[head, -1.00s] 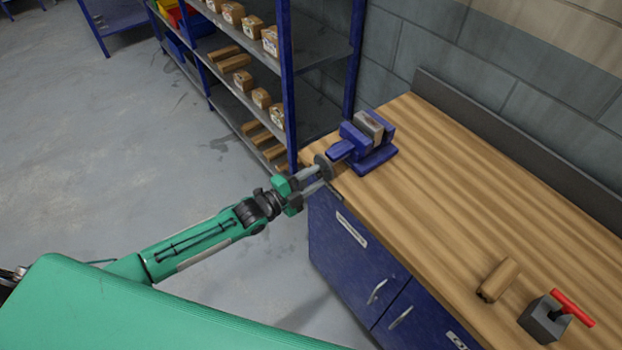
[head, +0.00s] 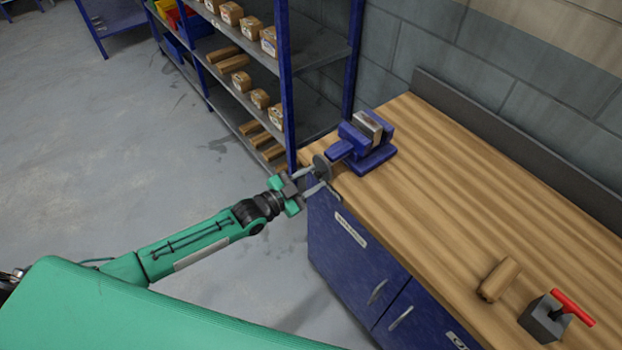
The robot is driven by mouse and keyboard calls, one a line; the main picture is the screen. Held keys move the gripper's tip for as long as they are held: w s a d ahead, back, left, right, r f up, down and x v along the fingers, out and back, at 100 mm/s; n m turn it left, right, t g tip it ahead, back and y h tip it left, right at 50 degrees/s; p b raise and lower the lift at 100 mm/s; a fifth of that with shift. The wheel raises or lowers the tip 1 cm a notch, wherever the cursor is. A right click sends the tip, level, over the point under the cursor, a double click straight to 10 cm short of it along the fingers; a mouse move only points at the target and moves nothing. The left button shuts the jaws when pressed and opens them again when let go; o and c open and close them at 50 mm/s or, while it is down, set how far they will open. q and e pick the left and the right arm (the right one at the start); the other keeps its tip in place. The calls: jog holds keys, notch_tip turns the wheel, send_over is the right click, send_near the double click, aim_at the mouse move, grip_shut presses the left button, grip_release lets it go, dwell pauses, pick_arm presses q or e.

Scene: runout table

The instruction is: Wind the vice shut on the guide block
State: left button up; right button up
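The blue vice (head: 371,158) stands at the left end of the wooden bench, near its front corner. A grey block (head: 368,126), which looks like the guide block, sits upright between its jaws; I cannot tell whether both jaws touch it. The vice's dark round handwheel (head: 321,167) faces the bench's left edge. My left gripper (head: 322,180) is at the handwheel, its two fingers spread apart near the wheel's rim. I cannot tell whether they touch it. My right gripper is not in view.
The bench top (head: 440,190) between is clear. A blue-posted shelf rack (head: 288,80) stands close behind the vice's left.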

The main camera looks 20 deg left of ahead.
pick_arm(q)
grip_shut()
jog(key=m, duration=0.1)
jog(key=f+m, duration=0.1)
jog(key=m, duration=0.1)
jog(key=shift+s+d, duration=0.15)
jog(key=shift+m, duration=0.4)
jog(key=shift+f+m+b, duration=0.35)
jog(key=shift+m+b, duration=0.15)
jog(key=shift+m, duration=0.4)
jog(key=shift+d+m, duration=0.1)
jog(key=shift+m, duration=0.5)
